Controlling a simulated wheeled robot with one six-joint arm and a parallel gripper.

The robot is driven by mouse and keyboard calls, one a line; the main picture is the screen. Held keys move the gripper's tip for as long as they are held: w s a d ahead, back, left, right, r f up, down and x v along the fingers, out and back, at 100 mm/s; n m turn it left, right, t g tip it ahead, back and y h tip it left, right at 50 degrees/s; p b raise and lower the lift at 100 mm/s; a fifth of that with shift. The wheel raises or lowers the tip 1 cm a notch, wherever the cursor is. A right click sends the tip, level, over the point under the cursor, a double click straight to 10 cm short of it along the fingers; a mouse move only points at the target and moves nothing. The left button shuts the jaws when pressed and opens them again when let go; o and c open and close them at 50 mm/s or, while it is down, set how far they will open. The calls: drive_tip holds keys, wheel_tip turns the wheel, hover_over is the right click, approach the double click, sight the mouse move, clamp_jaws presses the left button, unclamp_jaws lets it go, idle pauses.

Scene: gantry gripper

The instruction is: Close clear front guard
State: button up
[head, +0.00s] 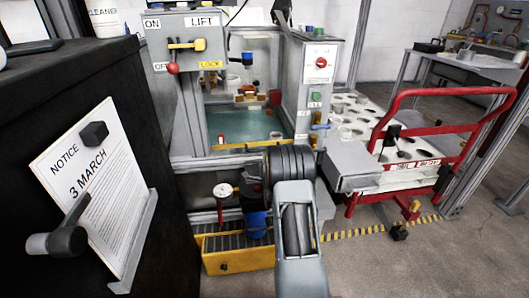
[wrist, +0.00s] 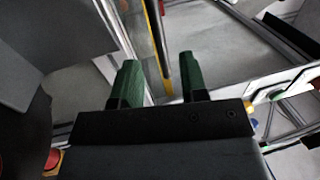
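In the head view the machine's front opening (head: 203,125) shows a teal floor inside, with a yellow strip along its lower edge. I cannot make out for sure where the clear guard pane sits. In the wrist view my gripper (wrist: 159,72) has two green fingers spread apart, with nothing held between them. A thin yellow-and-dark edge strip (wrist: 157,38) runs down the picture and ends between the fingers. I cannot tell whether it belongs to the guard or touches a finger. In the head view my arm stands before the opening's lower right, and the fingers are hidden.
A panel marked LIFT (head: 207,32) with a red-knobbed lever is above the opening. A control post (head: 318,75) stands to its right. A yellow crate (head: 235,262) lies below. A red-railed cart (head: 400,175) is right, and a dark cabinet (head: 90,90) is left.

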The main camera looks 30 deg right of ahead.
sight(264, 149)
drive_tip(key=shift+b+x, duration=0.45)
drive_tip(key=shift+x, duration=2.7)
drive_tip(key=shift+c, duration=0.5)
clamp_jaws()
